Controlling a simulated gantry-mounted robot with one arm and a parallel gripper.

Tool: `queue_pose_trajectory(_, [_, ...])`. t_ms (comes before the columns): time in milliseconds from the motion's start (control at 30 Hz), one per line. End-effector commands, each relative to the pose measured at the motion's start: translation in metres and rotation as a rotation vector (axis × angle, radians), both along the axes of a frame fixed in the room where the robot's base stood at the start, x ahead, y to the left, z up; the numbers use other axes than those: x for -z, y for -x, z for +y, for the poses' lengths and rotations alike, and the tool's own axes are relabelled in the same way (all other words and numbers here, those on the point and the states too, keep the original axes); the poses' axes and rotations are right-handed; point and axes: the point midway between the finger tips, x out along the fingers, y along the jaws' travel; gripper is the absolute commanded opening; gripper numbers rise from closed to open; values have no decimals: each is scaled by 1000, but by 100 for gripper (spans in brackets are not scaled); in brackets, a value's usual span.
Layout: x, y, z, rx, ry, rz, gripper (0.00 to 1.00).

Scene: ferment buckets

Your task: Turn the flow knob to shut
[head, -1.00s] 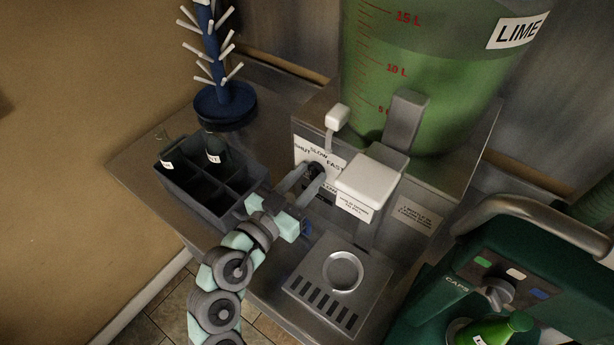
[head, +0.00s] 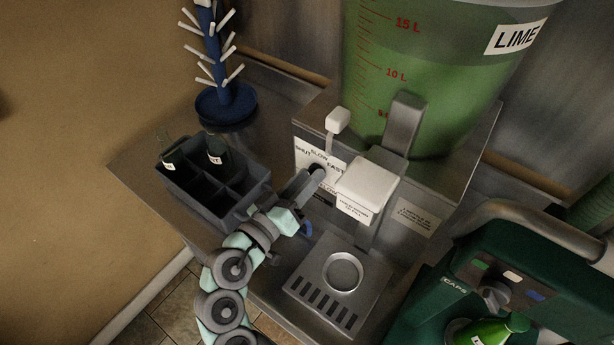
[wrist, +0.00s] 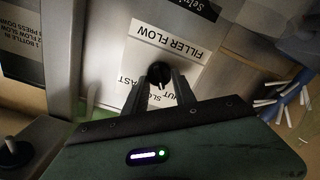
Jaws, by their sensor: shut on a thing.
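The black flow knob (wrist: 157,74) sits on a white label plate (wrist: 167,45) reading FILLER FLOW, with SHUT, SLOW and FAST marks. In the head view the plate (head: 308,160) is on the front of the filler stand, and my gripper's fingers hide most of the knob. My gripper (wrist: 160,82) is shut on the knob, one finger on each side of it. It also shows in the head view (head: 318,174), reaching in from the lower left. The knob's exact setting is hard to read.
The white filler head (head: 367,186) is close to the right of my gripper. A drip tray (head: 340,283) lies below. A dark crate (head: 208,203) with two bottles stands left. A green LIME bucket (head: 430,75) is behind. A green CAPS machine (head: 520,280) stands right.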

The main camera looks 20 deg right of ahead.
Motion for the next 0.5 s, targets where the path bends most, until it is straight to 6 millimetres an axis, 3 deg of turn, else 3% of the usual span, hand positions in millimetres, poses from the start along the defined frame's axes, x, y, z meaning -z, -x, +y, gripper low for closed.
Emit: queue_pose_trajectory(500, [0, -1, 0, 0, 94, 173, 0])
